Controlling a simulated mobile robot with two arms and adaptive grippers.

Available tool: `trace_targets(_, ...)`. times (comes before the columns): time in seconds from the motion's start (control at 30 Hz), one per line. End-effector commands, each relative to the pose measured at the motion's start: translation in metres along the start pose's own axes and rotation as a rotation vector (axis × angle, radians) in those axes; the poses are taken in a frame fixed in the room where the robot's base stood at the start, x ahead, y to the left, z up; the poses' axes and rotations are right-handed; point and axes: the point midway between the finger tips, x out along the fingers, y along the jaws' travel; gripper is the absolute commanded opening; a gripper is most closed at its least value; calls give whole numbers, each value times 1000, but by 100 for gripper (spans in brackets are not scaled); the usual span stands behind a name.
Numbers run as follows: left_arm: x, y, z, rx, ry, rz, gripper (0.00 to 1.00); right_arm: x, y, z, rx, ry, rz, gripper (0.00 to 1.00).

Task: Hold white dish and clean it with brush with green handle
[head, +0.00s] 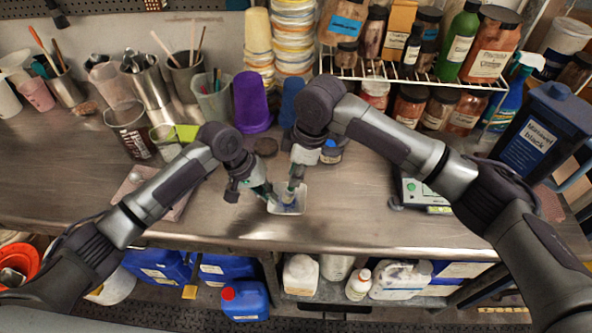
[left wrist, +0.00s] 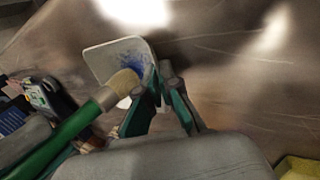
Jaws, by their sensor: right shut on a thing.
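The white dish (head: 290,208) is above the front part of the metal table, with a blue stain on its face. In the left wrist view the dish (left wrist: 103,58) is tilted, and its edge is between the converging fingertips of my left gripper (left wrist: 163,75). In the head view my left gripper (head: 266,190) is at the dish's left side. My right gripper (head: 296,177) is above the dish, shut on the brush. The brush's green handle (left wrist: 72,130) runs to the lower left, and its pale bristles (left wrist: 122,84) are at the blue stain. The right fingertips are partly hidden.
A scale (head: 425,192) and a blue bucket (head: 540,135) stand to the right. A purple cup (head: 252,103), stacked tubs (head: 293,40) and tool cups stand behind. A wire shelf (head: 410,78) holds jars. The table front is mostly clear.

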Motion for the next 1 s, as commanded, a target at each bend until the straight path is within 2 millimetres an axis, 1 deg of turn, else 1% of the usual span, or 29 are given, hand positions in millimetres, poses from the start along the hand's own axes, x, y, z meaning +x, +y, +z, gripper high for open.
trace_targets(0.47, 0, 0, 0, 0, 0, 0, 0, 6, 0, 1, 0, 1, 0, 0)
trace_targets(0.83, 0, 0, 0, 0, 0, 0, 0, 3, 10, 13, 2, 0, 0, 0)
trace_targets(1.0, 0, 0, 0, 0, 0, 0, 0, 4, 12, 11, 0, 1, 0, 0)
